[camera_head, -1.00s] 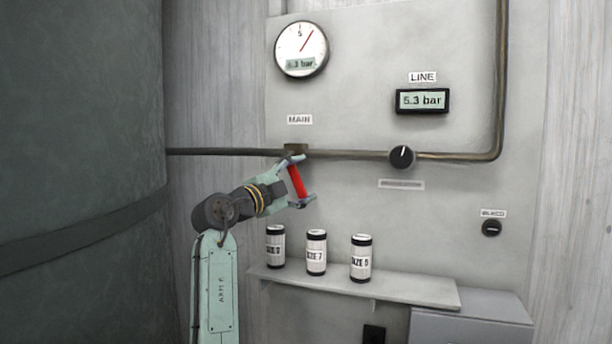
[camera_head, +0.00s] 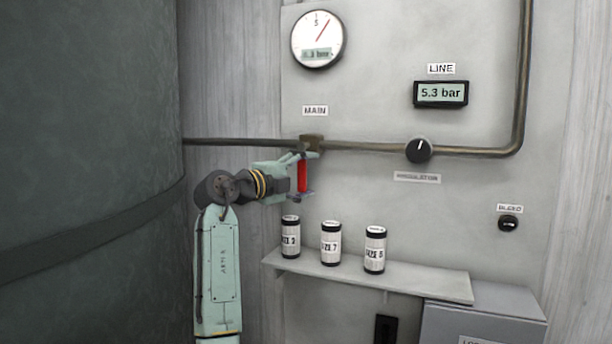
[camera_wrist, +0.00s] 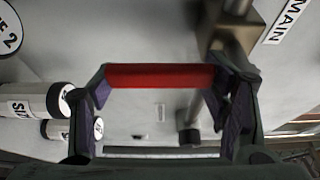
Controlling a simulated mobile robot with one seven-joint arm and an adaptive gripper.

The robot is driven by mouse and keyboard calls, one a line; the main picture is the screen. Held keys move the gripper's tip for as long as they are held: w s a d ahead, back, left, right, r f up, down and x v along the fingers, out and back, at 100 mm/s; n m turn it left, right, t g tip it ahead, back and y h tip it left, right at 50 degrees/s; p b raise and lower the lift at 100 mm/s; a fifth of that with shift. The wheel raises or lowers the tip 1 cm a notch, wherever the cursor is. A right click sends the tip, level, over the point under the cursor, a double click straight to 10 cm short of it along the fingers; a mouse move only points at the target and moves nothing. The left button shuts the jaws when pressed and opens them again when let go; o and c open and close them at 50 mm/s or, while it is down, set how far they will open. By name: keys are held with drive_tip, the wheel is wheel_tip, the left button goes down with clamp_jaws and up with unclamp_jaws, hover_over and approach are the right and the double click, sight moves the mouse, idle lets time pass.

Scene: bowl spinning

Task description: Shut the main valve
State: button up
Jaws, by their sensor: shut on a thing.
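The main valve (camera_head: 312,143) is a brass body on the pipe under the MAIN label. Its red handle (camera_head: 303,174) hangs straight down below the pipe. My gripper (camera_head: 302,177) is shut on the red handle, with one finger at its upper end and one at its lower end. In the wrist view the red handle (camera_wrist: 160,76) lies across between the two fingers. The brass valve body (camera_wrist: 228,32) shows beyond it there.
A regulator knob (camera_head: 419,150) sits on the pipe (camera_head: 365,147) to the right. Three labelled cans, the middle one (camera_head: 331,243) among them, stand on a shelf (camera_head: 420,285) below. The line display (camera_head: 441,94) reads 5.3 bar. A large dark tank (camera_head: 85,120) fills the left.

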drive_tip(key=o, duration=1.7)
drive_tip(key=v, duration=0.7)
drive_tip(key=shift+s+a, duration=0.15)
drive_tip(key=shift+s, duration=0.1)
